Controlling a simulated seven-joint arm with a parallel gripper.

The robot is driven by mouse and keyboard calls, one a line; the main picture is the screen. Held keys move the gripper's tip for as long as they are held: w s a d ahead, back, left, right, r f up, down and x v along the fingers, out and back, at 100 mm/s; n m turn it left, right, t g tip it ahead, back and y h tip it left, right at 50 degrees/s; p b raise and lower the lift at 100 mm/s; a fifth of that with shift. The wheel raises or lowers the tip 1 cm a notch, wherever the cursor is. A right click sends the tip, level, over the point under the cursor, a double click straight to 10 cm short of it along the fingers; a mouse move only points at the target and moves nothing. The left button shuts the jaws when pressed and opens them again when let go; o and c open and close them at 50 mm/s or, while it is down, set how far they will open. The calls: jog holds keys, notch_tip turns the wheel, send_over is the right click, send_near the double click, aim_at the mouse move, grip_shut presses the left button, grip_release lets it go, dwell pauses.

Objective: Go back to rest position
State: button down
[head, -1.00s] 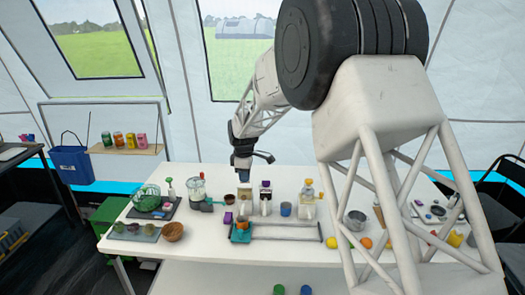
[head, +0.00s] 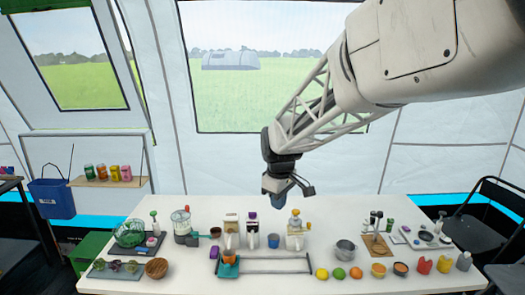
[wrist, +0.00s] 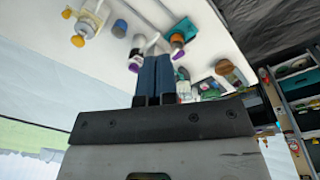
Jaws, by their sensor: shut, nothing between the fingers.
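My gripper (head: 275,200) hangs above the back part of the white table (head: 400,278), clear of everything on it. In the wrist view its two blue fingers (wrist: 153,76) are together with nothing between them. Below it in the head view stand several dispensers and a blue cup (head: 273,241). The wrist view is tilted and shows the table and its items beyond the fingers.
A green basket (head: 130,233) and a wooden bowl (head: 157,268) are at the left of the table. A pot (head: 345,250) and fruit such as an orange (head: 356,272) are at the right. A shelf with cans (head: 107,181) hangs behind on the left. The air around my gripper is free.

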jog(key=s+d+m, duration=0.3)
jog(key=s+d, duration=0.1)
jog(key=s, duration=0.7)
jog(key=s+d+m+t, duration=0.1)
jog(key=s+d+m, duration=0.3)
jog(key=s, duration=0.8)
jog(key=s+d+m, duration=0.4)
jog(key=s+d, duration=0.2)
jog(key=s, duration=0.6)
jog(key=shift+t, duration=0.3)
jog(key=shift+w, duration=0.1)
